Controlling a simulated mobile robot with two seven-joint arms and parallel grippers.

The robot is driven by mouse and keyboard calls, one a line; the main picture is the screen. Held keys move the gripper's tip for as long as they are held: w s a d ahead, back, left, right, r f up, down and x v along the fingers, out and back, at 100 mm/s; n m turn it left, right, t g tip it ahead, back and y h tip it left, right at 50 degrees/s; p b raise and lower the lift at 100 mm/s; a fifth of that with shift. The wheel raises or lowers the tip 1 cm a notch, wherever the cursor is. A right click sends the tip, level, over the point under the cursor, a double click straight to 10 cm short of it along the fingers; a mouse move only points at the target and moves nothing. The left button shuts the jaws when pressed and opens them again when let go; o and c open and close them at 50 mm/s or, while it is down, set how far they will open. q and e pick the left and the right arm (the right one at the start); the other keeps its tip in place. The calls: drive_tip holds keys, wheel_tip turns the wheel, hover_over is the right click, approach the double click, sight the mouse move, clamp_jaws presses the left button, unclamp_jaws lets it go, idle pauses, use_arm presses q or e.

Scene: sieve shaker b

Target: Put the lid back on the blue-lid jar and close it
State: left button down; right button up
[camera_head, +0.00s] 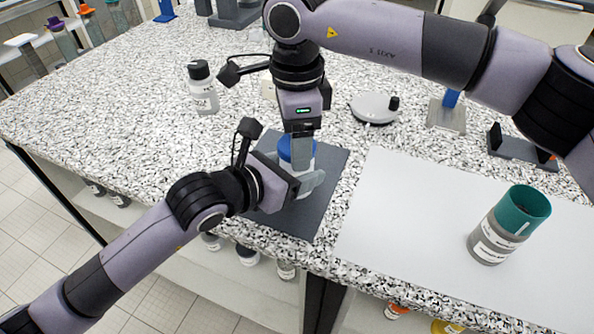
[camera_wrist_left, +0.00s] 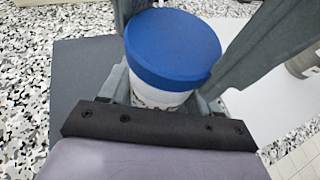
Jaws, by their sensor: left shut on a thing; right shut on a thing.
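The blue lid (camera_head: 290,152) sits on top of the white jar above the dark grey mat (camera_head: 328,172). In the left wrist view the lid (camera_wrist_left: 173,45) covers the mouth of the jar (camera_wrist_left: 160,98); I cannot tell whether it is fully tightened. My left gripper (camera_head: 308,182) comes in from the left and is shut on the jar's body, which its fingers mostly hide. My right gripper (camera_head: 301,134) points down from above and is shut on the lid. Its contact with the lid is partly hidden in the head view.
A white bottle with a dark cap (camera_head: 203,90) stands at the back left. A round white device (camera_head: 374,108) stands behind the mat. A teal-topped container (camera_head: 508,225) stands on a white sheet (camera_head: 400,225) at the right. The speckled counter left of the mat is mostly clear.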

drive_tip(key=shift+m, duration=0.4)
drive_tip(key=o, duration=1.2)
drive_tip(key=shift+r, duration=2.3)
drive_tip(key=shift+c, duration=0.5)
